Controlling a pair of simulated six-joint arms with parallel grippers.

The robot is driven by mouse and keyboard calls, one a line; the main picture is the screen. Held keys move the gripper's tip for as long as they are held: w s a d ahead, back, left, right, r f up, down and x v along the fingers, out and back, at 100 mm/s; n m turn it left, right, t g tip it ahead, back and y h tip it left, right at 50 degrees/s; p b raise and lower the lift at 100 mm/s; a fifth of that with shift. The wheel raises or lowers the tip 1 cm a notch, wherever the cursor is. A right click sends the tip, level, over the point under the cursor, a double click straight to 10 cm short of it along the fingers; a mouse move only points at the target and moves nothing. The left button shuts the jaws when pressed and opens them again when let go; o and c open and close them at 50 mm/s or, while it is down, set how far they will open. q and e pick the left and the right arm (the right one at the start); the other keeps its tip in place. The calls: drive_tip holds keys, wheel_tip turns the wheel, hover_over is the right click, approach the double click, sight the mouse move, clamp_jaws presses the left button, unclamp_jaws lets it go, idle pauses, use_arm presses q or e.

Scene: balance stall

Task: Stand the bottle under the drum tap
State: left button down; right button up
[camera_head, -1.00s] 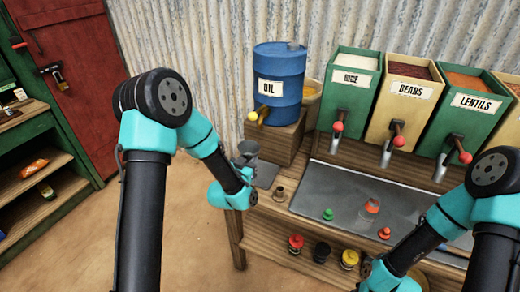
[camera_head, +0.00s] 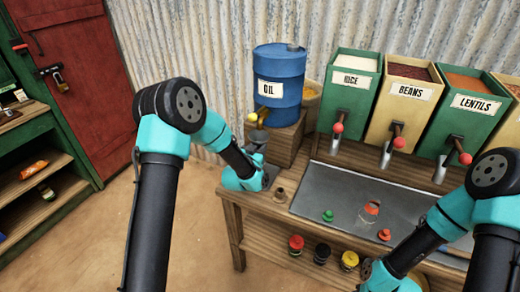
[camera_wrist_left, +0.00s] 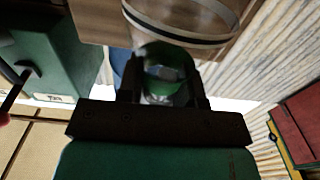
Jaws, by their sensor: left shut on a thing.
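The blue drum (camera_head: 278,90) labelled OIL stands on a wooden block, its yellow-handled tap (camera_head: 254,116) facing front left. My left gripper (camera_head: 256,150) is just below the tap, at the left end of the counter. In the left wrist view it is shut on a clear bottle with a green band (camera_wrist_left: 165,62), between the dark fingers (camera_wrist_left: 163,90). In the head view the bottle is mostly hidden by gripper and tap. I cannot tell whether it touches the surface. My right arm reaches the lower right; its gripper (camera_head: 378,276) is too unclear to read.
The wooden block (camera_head: 288,150) borders the left gripper. A small brown item (camera_head: 279,194) stands nearby on the counter. The metal tray (camera_head: 335,190) holds a green cap (camera_head: 328,215) and red-topped items. Rice, beans and lentils dispensers (camera_head: 350,90) stand behind. Several lidded jars sit on the lower shelf.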

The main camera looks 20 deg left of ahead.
use_arm(q)
drive_tip(key=shift+w, duration=0.5)
drive_tip(key=shift+w+d+f, duration=0.1)
drive_tip(key=shift+w+f, duration=0.1)
drive_tip(key=shift+f, duration=0.65)
drive_tip(key=c, duration=0.8)
unclamp_jaws()
drive_tip(key=shift+s, duration=0.2)
drive_tip(key=s, duration=0.4)
drive_tip(key=s+a, duration=0.1)
drive_tip(key=s, duration=0.2)
drive_tip(key=s+a, duration=0.1)
drive_tip(key=s, duration=0.3)
drive_tip(key=shift+s, duration=0.3)
